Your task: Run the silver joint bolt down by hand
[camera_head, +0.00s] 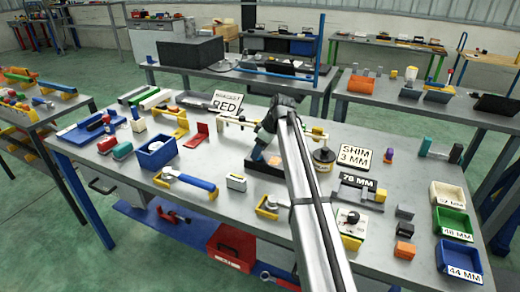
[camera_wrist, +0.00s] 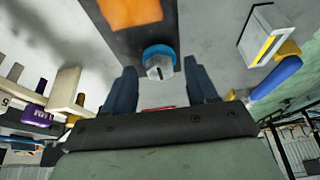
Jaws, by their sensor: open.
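A silver bolt head (camera_wrist: 160,68) with a blue ring shows in the wrist view, at the edge of a dark block (camera_wrist: 182,22) that carries an orange patch (camera_wrist: 130,10). My gripper (camera_wrist: 160,78) is open, with one dark blue finger on each side of the bolt head. A gap shows between the head and each finger; whether the tips reach down to its height is unclear. In the head view my gripper (camera_head: 261,150) points down over the dark block (camera_head: 262,167) on the grey table. The bolt is hidden there by my gripper and arm.
A white box (camera_head: 236,182) and a blue-handled tool (camera_head: 188,180) lie left of the block. A round yellow-and-black tin (camera_head: 323,158) and a "SHIM 3 MM" sign (camera_head: 354,155) stand to the right. Labelled bins, such as the green one (camera_head: 453,224), line the right edge.

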